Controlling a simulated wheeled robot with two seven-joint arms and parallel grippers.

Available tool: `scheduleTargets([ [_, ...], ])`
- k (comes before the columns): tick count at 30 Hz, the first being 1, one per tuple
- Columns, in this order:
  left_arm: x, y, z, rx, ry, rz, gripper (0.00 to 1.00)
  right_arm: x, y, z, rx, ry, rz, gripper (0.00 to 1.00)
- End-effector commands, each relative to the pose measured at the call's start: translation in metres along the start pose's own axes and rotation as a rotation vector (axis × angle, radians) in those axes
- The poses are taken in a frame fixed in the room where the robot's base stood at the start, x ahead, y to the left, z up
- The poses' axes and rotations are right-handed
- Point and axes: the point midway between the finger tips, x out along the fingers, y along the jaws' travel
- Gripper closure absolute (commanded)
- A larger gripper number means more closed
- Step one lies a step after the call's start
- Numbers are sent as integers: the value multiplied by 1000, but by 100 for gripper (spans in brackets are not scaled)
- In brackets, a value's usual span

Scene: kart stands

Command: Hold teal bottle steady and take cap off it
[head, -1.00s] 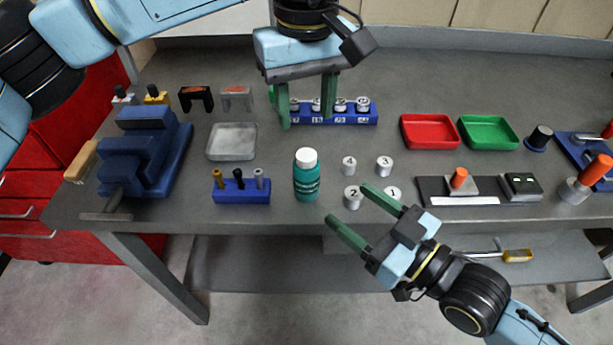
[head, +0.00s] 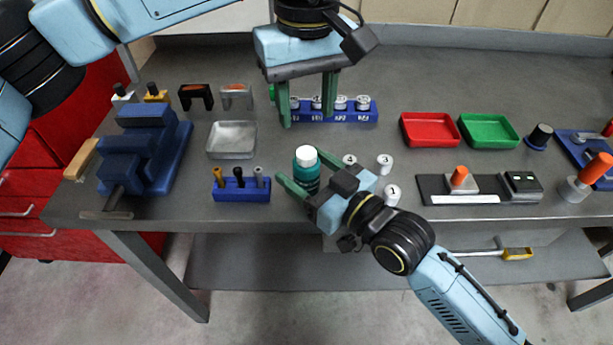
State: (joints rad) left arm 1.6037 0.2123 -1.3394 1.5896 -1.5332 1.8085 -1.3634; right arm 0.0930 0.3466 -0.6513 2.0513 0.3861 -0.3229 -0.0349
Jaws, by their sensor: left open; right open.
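The teal bottle (head: 305,176) stands upright on the table near the front edge. Its white cap (head: 306,154) is on top. My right gripper (head: 302,182) is open, with one finger at the bottle's left front and the other partly hidden beside its right. Whether the fingers touch the bottle cannot be told. My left gripper (head: 307,104) is open and empty, pointing down behind the bottle, in front of the blue rack of weights. The lower part of the bottle is hidden by my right gripper.
White numbered cylinders (head: 385,164) stand right of the bottle, one largely hidden by my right arm. A blue holder with small tools (head: 241,191) is close on the left. A grey tray (head: 232,140) lies behind it. Red (head: 430,131) and green (head: 489,132) trays are at right.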

Motion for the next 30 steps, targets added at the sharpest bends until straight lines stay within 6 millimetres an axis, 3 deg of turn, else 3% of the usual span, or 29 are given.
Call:
scheduleTargets([
  [2,0,0,0,0,0,0,54,0,0,0,0,0,0,40],
  [15,0,0,0,0,0,0,54,0,0,0,1,0,0,98],
  [23,0,0,0,93,0,0,54,0,0,0,1,0,0,100],
  [30,0,0,0,481,-1,1,54,0,0,0,1,0,0,100],
])
